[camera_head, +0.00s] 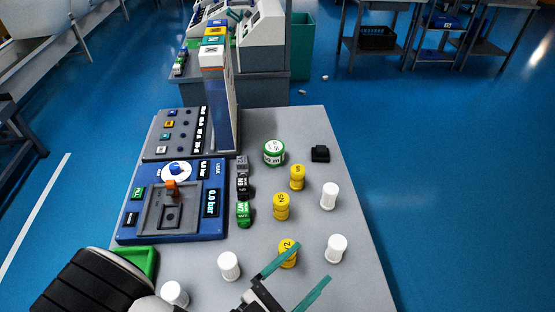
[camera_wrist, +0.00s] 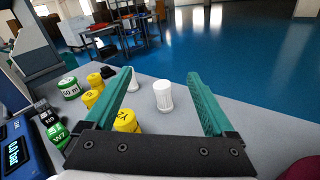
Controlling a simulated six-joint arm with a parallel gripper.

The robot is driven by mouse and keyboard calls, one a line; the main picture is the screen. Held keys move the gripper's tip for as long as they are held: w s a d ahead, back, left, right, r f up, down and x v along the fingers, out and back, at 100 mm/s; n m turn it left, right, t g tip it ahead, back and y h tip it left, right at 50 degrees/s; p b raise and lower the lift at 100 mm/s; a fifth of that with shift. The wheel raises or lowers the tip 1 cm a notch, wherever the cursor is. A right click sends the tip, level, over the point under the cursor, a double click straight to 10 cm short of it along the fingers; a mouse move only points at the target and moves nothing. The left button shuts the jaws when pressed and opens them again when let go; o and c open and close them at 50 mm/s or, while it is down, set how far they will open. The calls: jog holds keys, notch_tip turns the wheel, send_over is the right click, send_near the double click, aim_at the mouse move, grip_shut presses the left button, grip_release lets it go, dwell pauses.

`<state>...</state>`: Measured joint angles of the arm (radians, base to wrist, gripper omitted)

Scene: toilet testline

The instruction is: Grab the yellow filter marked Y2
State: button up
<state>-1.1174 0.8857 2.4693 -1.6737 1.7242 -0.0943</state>
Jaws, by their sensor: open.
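The yellow filter marked Y2 (camera_head: 288,257) stands upright near the front of the grey table. My gripper (camera_head: 313,263) is open and empty. Its teal fingers also show in the wrist view (camera_wrist: 160,74), with one passing across the Y2 filter in the head view. Between the fingers in the wrist view, farther off, stands a white cylinder (camera_wrist: 163,96). I cannot tell whether the finger touches Y2.
Two more yellow filters (camera_head: 281,206) (camera_head: 297,177) stand behind Y2. White cylinders stand to its right (camera_head: 336,248) and left (camera_head: 228,266). A green-and-white round part (camera_head: 274,152), a small black part (camera_head: 320,153) and a blue test station (camera_head: 212,168) are farther back.

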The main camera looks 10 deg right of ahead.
jog(key=a+f+n+t+y, duration=0.1)
jog(key=a+f+n, duration=0.1)
jog(key=f, duration=0.2)
jog(key=a+f+n+t+y, duration=0.2)
jog(key=f+n, duration=0.1)
jog(key=f, duration=0.1)
jog(key=w+a+f+n+t+y, duration=0.1)
jog(key=f+n+t+y, duration=0.1)
jog(key=f, duration=0.1)
jog(key=shift+w+a+f+n, duration=0.1)
jog(key=shift+a+f+n, duration=0.2)
jog(key=shift+a+f, duration=0.1)
jog(key=shift+w+d+f, duration=0.3)
jog(key=shift+w, duration=0.35)
jog(key=x, duration=0.6)
grip_shut()
